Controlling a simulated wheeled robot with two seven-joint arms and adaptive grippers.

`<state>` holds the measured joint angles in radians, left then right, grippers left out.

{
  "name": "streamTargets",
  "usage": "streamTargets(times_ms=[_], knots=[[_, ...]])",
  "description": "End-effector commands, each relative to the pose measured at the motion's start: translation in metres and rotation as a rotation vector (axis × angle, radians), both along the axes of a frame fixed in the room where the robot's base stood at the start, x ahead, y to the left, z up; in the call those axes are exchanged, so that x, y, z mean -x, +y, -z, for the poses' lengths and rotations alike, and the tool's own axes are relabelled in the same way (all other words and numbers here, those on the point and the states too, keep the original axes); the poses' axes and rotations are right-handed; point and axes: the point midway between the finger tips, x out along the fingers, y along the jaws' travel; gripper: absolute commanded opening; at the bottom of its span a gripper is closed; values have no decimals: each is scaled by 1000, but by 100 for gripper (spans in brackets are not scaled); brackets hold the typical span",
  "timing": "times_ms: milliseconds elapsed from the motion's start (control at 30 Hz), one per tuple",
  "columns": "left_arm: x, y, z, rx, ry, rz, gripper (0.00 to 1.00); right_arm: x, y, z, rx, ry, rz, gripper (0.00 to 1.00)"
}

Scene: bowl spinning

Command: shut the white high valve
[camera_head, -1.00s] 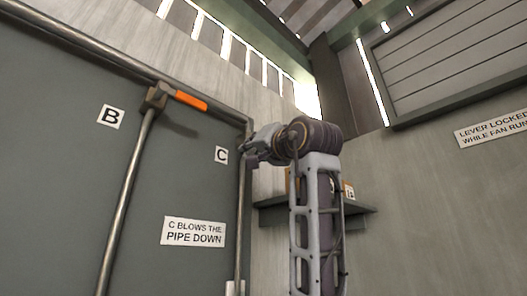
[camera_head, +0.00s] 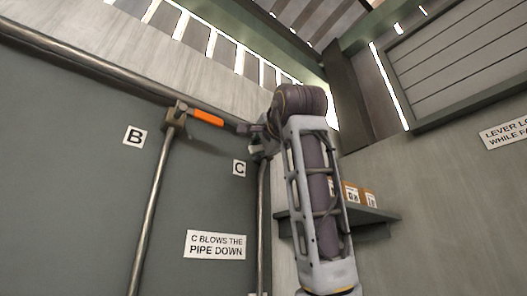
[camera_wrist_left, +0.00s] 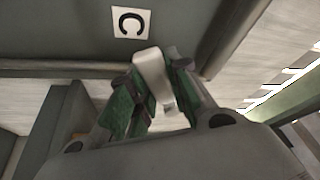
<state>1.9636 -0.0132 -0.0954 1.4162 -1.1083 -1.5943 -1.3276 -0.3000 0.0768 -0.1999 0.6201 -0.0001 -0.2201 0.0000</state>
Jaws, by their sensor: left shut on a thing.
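The white high valve's handle (camera_wrist_left: 153,78) shows in the left wrist view as a short pale lever under the C label (camera_wrist_left: 131,22). My left gripper (camera_wrist_left: 150,90), with green finger pads, is shut on it, one finger on each side. In the head view my left gripper (camera_head: 256,136) is at the top of the right-hand pipe (camera_head: 261,215), just up and right of the C label (camera_head: 239,168). My wrist and forearm hide most of the handle and its valve body there. My right gripper is in neither view.
An orange-handled valve (camera_head: 208,117) sits on the pipe beside the B label (camera_head: 134,136), just left of my gripper. A sign (camera_head: 215,245) says C blows the pipe down. A shelf (camera_head: 372,215) with small boxes stands behind my forearm on the right.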

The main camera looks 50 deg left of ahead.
Motion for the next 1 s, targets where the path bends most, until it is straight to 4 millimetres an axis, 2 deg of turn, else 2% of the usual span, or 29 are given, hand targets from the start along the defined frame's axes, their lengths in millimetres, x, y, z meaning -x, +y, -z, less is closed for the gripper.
streamTargets(times_ms=[500, 1000], knots=[[6, 1, -23, -29, 369, -2, 0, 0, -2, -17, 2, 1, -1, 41], [5, 1, -27, -38, 463, -2, 0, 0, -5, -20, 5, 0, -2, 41]])
